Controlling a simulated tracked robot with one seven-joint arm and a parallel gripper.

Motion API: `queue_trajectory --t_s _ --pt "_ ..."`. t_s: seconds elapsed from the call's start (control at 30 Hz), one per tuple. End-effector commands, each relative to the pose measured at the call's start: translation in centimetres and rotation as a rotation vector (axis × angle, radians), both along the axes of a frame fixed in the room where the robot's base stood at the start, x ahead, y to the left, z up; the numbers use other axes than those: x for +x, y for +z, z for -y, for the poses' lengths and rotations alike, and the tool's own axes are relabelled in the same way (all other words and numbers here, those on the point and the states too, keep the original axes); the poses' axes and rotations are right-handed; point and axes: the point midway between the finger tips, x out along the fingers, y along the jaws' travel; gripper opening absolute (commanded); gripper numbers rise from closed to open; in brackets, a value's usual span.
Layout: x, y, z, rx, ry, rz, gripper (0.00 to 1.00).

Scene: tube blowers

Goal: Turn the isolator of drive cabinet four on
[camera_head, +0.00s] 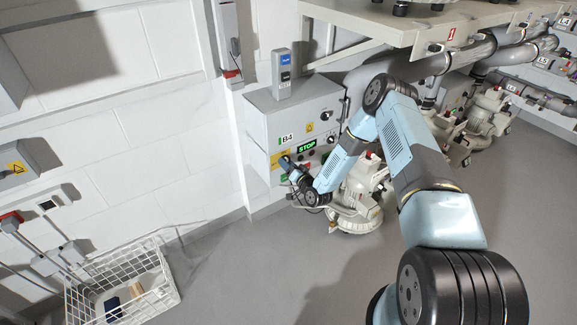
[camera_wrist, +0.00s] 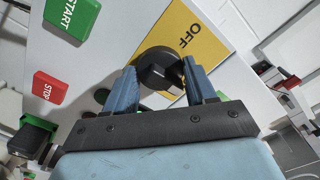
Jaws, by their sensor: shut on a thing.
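The drive cabinet marked B4 (camera_head: 272,142) is a grey box on the wall, with a lit green STOP display (camera_head: 306,146) on its front. In the wrist view its panel carries a yellow plate marked OFF (camera_wrist: 198,42) with a black rotary isolator knob (camera_wrist: 158,64) on it. My gripper (camera_wrist: 158,82) is at the knob, its two blue fingers on either side of it, shut on it. The word OFF shows beyond the knob; the knob's pointer and the rest of the plate are partly hidden by the fingers. In the head view my gripper (camera_head: 287,163) reaches the cabinet's lower front.
A green START button (camera_wrist: 72,15) and a red STOP button (camera_wrist: 50,87) sit left of the knob. A white wire basket (camera_head: 125,285) stands on the floor at left. Pale blower machines (camera_head: 355,200) stand under and right of my arm. The floor in front is clear.

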Motion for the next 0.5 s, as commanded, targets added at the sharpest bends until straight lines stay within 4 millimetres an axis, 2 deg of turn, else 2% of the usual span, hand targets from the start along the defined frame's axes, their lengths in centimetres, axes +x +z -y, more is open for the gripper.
queue_trajectory --t_s 0.03,0.5 --pt "0.17 -0.11 0.44 0.013 -0.007 -0.011 0.25" --pt "0.24 -0.09 0.53 0.069 -0.009 -0.048 0.25"
